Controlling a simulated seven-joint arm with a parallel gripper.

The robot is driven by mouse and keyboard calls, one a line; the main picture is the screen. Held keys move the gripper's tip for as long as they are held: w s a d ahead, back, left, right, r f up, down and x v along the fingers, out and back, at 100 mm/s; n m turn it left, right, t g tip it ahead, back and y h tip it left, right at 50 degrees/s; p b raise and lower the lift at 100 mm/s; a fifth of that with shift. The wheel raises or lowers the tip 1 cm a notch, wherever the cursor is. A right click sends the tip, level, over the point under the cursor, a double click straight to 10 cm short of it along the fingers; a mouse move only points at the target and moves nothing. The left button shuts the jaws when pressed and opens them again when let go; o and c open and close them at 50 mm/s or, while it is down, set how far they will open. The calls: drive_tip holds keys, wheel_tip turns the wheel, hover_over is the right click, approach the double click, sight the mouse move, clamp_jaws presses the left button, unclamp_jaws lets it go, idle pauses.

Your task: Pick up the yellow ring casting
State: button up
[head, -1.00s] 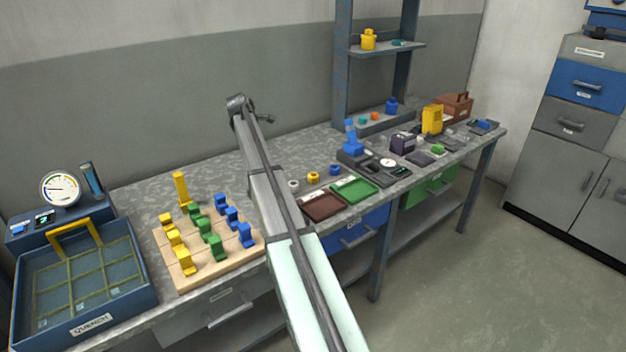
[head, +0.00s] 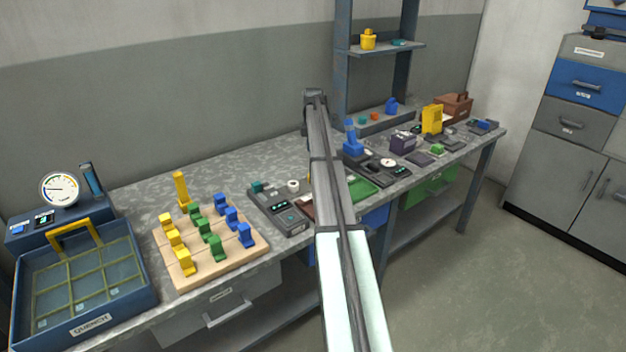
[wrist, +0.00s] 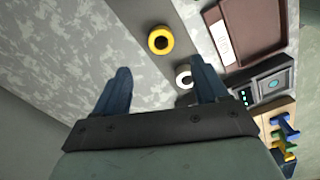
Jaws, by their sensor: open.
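My fingers cannot be made out in the head view.
A brown tray (wrist: 262,14) and a dark device with a teal button (wrist: 268,86) lie right of the rings. A wooden board (head: 250,256) with coloured pieces and a blue quench tank (head: 138,301) stand farther left. A green tray (head: 361,187) is partly behind my arm.

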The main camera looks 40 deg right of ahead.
drive_tip(key=f, duration=1)
drive_tip(key=shift+s+a+f, duration=0.1)
drive_tip(key=shift+a+f, duration=0.1)
drive_tip(key=shift+f, duration=0.2)
drive_tip(key=c, duration=1.2)
drive_tip(key=shift+r, duration=0.15)
